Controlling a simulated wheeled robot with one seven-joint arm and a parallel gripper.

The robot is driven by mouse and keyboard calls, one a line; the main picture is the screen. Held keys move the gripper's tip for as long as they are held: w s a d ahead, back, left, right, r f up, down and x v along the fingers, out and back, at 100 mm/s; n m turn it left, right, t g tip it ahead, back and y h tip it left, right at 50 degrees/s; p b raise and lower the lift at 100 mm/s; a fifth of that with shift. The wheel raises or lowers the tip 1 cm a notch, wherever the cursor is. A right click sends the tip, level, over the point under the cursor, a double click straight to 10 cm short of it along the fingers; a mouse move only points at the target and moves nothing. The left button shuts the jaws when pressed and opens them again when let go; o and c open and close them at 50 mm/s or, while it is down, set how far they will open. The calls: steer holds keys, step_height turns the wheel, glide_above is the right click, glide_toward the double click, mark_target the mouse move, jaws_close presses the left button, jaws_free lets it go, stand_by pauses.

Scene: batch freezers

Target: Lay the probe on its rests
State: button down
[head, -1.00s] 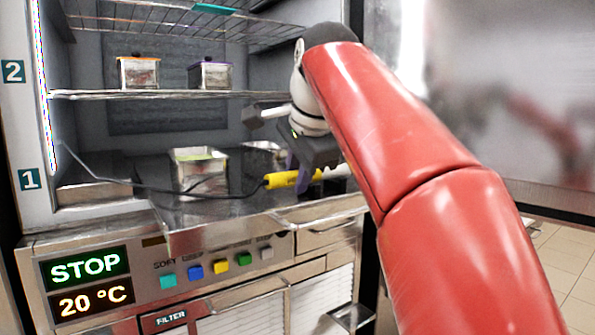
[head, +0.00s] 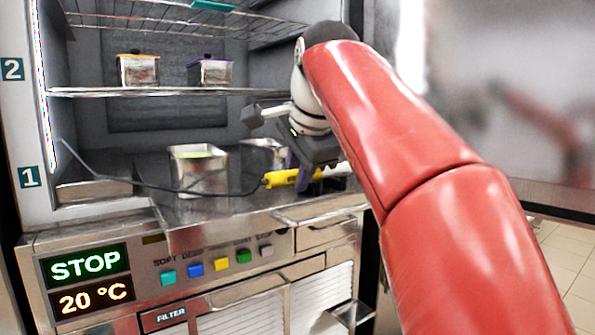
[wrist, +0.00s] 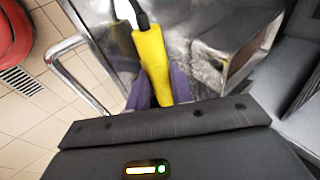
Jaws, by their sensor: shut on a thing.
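My gripper (head: 301,182) is shut on the yellow handle and holds the probe roughly level at the front of the lower compartment. In the wrist view the yellow probe (wrist: 151,52) sits between the purple fingers of my gripper (wrist: 160,88), cable end pointing away. The far part of the probe is hidden by my gripper. I cannot make out the rests in either view.
A metal bin (head: 199,172) stands on the lower level, left of the probe, with another behind. The cable (head: 165,190) droops across the left. Two lidded boxes stand on the shelf (head: 150,92) above. The control panel with the STOP display (head: 90,266) is below.

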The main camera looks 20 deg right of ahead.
steer(key=shift+f, duration=0.2)
steer(key=c, duration=1.1)
jaws_free()
steer(key=shift+f, duration=0.1)
steer(key=shift+c, duration=0.2)
steer(key=p+v, duration=0.2)
steer(key=v, duration=0.6)
